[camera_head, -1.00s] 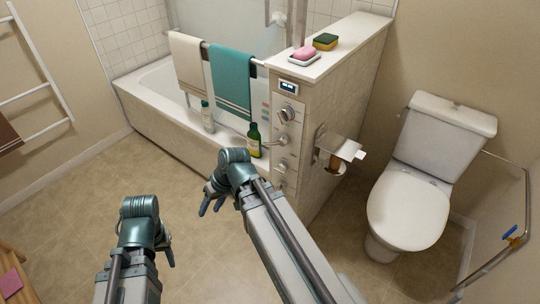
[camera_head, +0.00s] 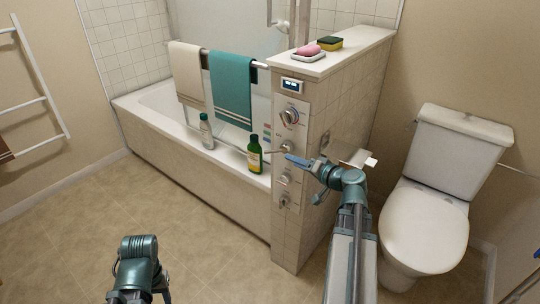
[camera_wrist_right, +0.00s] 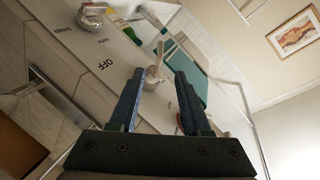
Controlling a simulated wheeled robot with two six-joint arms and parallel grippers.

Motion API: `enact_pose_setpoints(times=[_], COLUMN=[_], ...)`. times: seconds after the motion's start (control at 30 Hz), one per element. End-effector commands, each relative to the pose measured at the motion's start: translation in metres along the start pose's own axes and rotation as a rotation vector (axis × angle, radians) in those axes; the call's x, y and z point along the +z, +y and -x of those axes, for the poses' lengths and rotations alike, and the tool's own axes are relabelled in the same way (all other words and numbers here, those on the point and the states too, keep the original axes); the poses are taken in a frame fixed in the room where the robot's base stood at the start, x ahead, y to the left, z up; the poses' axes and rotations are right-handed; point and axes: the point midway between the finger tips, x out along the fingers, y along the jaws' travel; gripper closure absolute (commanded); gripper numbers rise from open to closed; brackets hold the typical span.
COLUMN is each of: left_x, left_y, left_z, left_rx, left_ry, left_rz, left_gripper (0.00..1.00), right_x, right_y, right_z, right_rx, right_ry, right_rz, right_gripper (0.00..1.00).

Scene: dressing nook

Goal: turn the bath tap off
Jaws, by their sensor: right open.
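The bath tap's lever (camera_head: 281,149) sticks out to the left from the control panel at the end of the low wall. In the right wrist view, the lever (camera_wrist_right: 155,74) shows ahead between my fingertips, with the printed word OFF beside it. My right gripper (camera_head: 298,160) is open and empty, pointing at the panel close to the lever; contact cannot be made out. In the wrist view my right gripper (camera_wrist_right: 160,73) has a finger on each side of the lever's base. My left gripper (camera_head: 163,284) is low at left, mostly hidden behind its own wrist.
A round knob (camera_head: 290,115) is above the lever and smaller knobs (camera_head: 284,180) are below. A green bottle (camera_head: 254,154) stands on the bath edge near the lever. A paper holder (camera_head: 361,158) juts out by my right wrist. The toilet (camera_head: 428,220) is at right.

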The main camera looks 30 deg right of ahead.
Motion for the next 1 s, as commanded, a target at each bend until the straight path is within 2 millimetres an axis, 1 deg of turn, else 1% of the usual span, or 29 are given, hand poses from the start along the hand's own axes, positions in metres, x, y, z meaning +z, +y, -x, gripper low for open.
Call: enact_pose_setpoints(times=[0.17, 0.4, 0.6, 0.7, 0.8, 1.0], left_x=[0.0, -0.001, -0.002, -0.002, -0.002, -0.002], left_y=[0.001, 0.002, 0.003, 0.003, 0.003, 0.003], left_z=[-0.007, -0.02, -0.028, -0.031, -0.032, -0.034], left_rx=[0.0, 0.0, 0.0, 0.0, 0.0, 0.0], left_ry=[0.0, 0.0, 0.0, 0.0, 0.0, 0.0], left_rz=[0.0, 0.0, 0.0, 0.0, 0.0, 0.0], left_gripper=[0.5, 0.5, 0.5, 0.5, 0.5, 0.5], right_x=[0.001, 0.001, 0.001, 0.001, 0.001, 0.001], right_y=[0.002, 0.003, 0.002, 0.001, 0.001, 0.0], right_z=[-0.023, -0.073, -0.109, -0.122, -0.13, -0.137], right_rx=[-0.001, -0.002, 0.0, 0.0, 0.0, 0.0], right_ry=[-0.004, -0.005, -0.005, -0.004, -0.004, -0.004], right_rz=[0.002, 0.002, 0.002, 0.002, 0.001, 0.0], right_gripper=[0.52, 0.52, 0.52, 0.52, 0.52, 0.52])
